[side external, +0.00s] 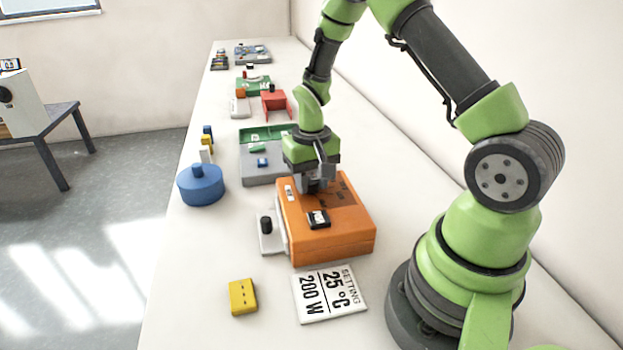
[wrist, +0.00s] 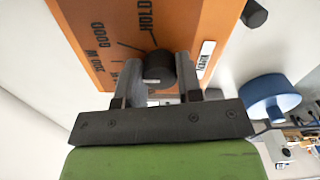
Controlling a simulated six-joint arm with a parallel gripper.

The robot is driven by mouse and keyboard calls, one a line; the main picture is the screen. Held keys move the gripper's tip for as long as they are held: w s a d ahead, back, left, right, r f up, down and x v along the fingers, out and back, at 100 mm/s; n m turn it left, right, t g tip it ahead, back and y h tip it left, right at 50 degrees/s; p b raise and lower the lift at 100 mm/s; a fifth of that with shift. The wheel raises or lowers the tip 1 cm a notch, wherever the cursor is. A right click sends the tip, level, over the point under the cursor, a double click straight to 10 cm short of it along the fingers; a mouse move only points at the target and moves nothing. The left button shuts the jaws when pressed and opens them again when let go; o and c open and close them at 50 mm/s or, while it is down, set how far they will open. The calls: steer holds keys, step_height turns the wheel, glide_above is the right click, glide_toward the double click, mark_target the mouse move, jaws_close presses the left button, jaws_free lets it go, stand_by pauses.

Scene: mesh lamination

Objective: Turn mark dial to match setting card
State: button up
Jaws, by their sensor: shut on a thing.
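An orange box (side external: 325,238) stands on the bench with printed markings on its top. My gripper (side external: 316,184) points down over the far part of this top. In the wrist view, its two fingers are shut on the round black mark dial (wrist: 158,66), one on each side. Dark scale lines and words, including HOLD and GOOD, fan out around the dial. The dial's pointer setting cannot be told, and the dial is hidden in the side view. The setting card (side external: 329,294) lies flat in front of the box and reads SETTING, 25 °C, 200 W.
A black knob (side external: 266,226) sits on a light plate at the box's left. A small black-and-white display (side external: 318,219) is on the box top. A yellow block (side external: 243,297) lies near the card. A blue round container (side external: 201,186) and grey-green tray (side external: 262,170) stand farther back.

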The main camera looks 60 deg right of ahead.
mark_target(311, 180)
steer(key=o, duration=0.9)
steer(key=shift+r, duration=0.15)
step_height(311, 180, up, 10)
steer(key=shift+f, duration=0.1)
steer(key=s+a+r+n+t, duration=0.1)
steer(key=s+a+r+t, duration=0.1)
steer(key=s+a+r, duration=0.2)
steer(key=s+a+r+n+t+y, duration=0.1)
steer(key=s+a+r+t, duration=0.1)
steer(key=s+a+r, duration=0.2)
steer(key=s+a+r+t+y, duration=0.1)
steer(key=s+a+r+t, duration=0.2)
steer(key=s+r, duration=0.3)
steer(key=shift+s+a+r+n, duration=0.15)
steer(key=shift+s+a+n, duration=0.25)
steer(key=shift+s+a, duration=0.15)
